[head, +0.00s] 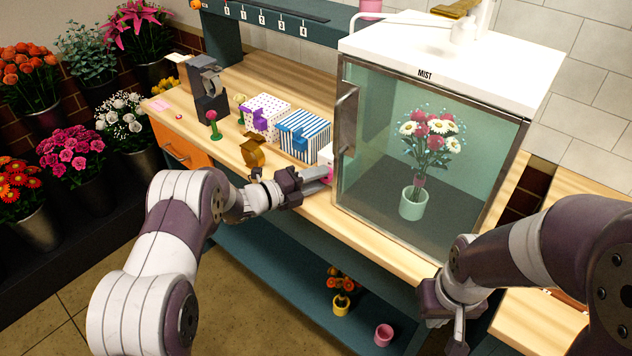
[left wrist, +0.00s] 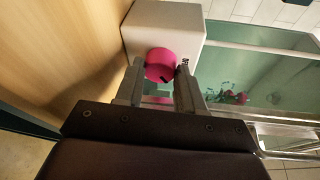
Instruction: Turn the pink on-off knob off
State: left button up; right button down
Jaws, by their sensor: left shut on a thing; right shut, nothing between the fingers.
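The pink knob (left wrist: 160,66) sits on the front of a white box (left wrist: 163,24) and shows between my left fingers in the left wrist view. A dark mark shows on the knob's lower right edge, and small lettering on the box is too small to read. My left gripper (left wrist: 158,88) is shut on the knob. In the head view my left gripper (head: 328,175) reaches the box beside the mist cabinet (head: 370,200), and only a bit of the pink knob (head: 329,179) shows. My right gripper (head: 456,335) is shut and empty, low at the front right.
The glass-fronted mist cabinet holds a bouquet (head: 430,138) in a pale green pot (head: 413,203). A striped box (head: 304,136) and a dotted box (head: 265,114) stand on the counter behind my left gripper. The cabinet's metal handle (head: 346,118) is close by.

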dwell(0.3)
pick_arm(q)
jog(key=o, duration=1)
jog(key=shift+a, duration=0.1)
jog(key=b+v, duration=0.1)
jog(key=v, duration=1.1)
jog(key=shift+s+a+b, duration=0.25)
jog(key=shift+b, duration=0.1)
